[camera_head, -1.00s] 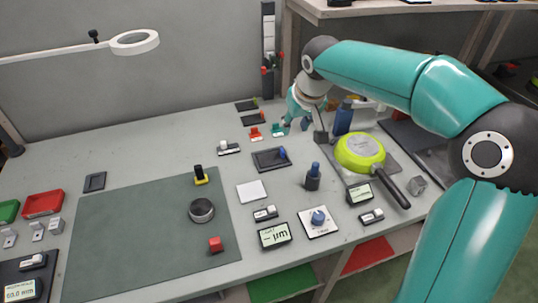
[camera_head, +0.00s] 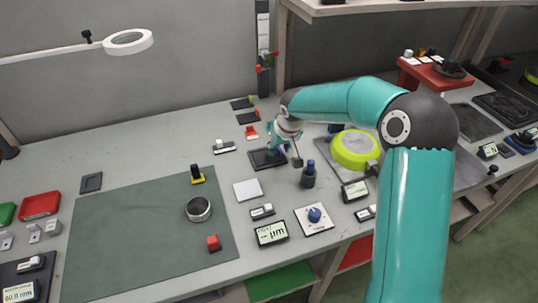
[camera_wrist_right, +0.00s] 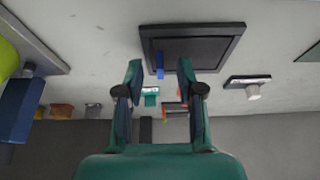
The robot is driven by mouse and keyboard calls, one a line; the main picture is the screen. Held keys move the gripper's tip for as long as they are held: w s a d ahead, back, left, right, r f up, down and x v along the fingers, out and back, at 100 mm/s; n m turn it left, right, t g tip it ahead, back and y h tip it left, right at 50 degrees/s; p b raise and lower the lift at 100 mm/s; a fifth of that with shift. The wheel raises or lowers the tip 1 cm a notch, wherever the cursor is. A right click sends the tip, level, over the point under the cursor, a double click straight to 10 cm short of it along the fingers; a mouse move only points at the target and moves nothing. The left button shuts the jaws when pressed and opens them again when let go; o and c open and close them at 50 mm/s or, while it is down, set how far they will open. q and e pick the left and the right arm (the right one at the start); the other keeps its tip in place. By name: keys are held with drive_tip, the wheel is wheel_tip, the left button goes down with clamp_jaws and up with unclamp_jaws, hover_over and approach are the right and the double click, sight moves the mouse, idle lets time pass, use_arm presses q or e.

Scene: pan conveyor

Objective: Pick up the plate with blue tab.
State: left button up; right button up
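The plate with the blue tab is a dark rectangular plate (camera_head: 261,160) on the grey bench, partly covered by my right gripper in the head view. In the right wrist view the dark plate (camera_wrist_right: 230,42) lies just ahead, with the upright blue tab (camera_wrist_right: 160,66) at its near edge. My right gripper (camera_head: 283,148) is above the plate. In the wrist view its two teal fingers are apart, and the blue tab appears in the gap between the fingertips (camera_wrist_right: 160,72). I see no contact with the tab. My left gripper is not in view.
A blue-topped dark cylinder (camera_head: 308,176) stands right of the plate, and a lime-green pan (camera_head: 354,148) is further right. A white square (camera_head: 248,190) and a white-knobbed block (camera_head: 222,147) are close by. A green mat (camera_head: 140,240) covers the bench at left.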

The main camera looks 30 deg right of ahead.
sight(279, 150)
drive_tip(key=shift+w+d+f, duration=0.1)
drive_tip(key=shift+w+f, duration=0.05)
drive_tip(key=shift+f, duration=0.35)
clamp_jaws()
drive_tip(key=shift+r, duration=0.25)
wheel_tip(279, 150, up, 20)
drive_tip(key=p, duration=0.1)
drive_tip(key=shift+f, duration=0.2)
